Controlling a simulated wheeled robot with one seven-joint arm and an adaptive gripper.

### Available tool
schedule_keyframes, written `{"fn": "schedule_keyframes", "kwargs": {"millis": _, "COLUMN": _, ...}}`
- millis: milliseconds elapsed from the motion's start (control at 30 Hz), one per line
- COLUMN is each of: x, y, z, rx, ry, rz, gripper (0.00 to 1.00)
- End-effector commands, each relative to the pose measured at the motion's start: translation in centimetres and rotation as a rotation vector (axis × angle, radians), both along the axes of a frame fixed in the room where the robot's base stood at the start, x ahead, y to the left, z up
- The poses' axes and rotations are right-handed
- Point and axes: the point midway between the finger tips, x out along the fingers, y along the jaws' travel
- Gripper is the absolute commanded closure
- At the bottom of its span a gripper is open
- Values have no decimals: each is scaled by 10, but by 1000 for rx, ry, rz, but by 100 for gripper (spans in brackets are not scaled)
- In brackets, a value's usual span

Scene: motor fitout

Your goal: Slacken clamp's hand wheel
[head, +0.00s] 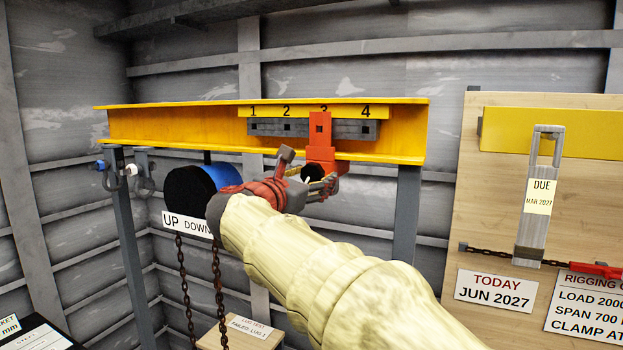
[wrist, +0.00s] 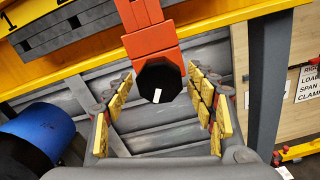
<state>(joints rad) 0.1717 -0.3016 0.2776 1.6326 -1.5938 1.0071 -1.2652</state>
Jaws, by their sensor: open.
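The orange-red clamp (head: 320,140) hangs on the yellow beam (head: 180,124) at the mark 3. In the wrist view, the clamp (wrist: 150,38) has a black many-sided hand wheel (wrist: 158,82) at its lower end, with a small white mark on its face. My gripper (wrist: 160,95) is open, with a yellow-padded finger on each side of the wheel. Gaps show between the pads and the wheel, and I cannot tell how far the fingertips reach along it. In the head view, my gripper (head: 322,186) is just below the clamp and partly hides the wheel.
A blue and black hoist (head: 222,177) with rusty hanging chains (head: 184,270) stands left of my gripper.

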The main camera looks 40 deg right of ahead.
Motion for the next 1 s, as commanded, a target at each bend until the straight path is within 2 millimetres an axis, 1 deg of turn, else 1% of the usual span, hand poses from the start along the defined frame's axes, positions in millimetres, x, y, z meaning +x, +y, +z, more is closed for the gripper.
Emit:
{"fn": "schedule_keyframes", "kwargs": {"millis": 167, "x": 0, "y": 1, "z": 0, "rx": 0, "ry": -1, "rz": 0, "gripper": 44}}
{"fn": "schedule_keyframes", "kwargs": {"millis": 267, "x": -2, "y": 5, "z": 1, "rx": -1, "ry": -1, "rz": 1, "gripper": 44}}
{"fn": "schedule_keyframes", "kwargs": {"millis": 367, "x": -6, "y": 17, "z": 1, "rx": -1, "ry": -1, "rz": 4, "gripper": 44}}
{"fn": "schedule_keyframes", "kwargs": {"millis": 700, "x": -30, "y": 77, "z": 0, "rx": 0, "ry": -1, "rz": 6, "gripper": 44}}
{"fn": "schedule_keyframes", "kwargs": {"millis": 833, "x": -37, "y": 94, "z": 0, "rx": 0, "ry": -1, "rz": 5, "gripper": 44}}
{"fn": "schedule_keyframes", "kwargs": {"millis": 1000, "x": -43, "y": 107, "z": 0, "rx": 0, "ry": 0, "rz": 1, "gripper": 44}}
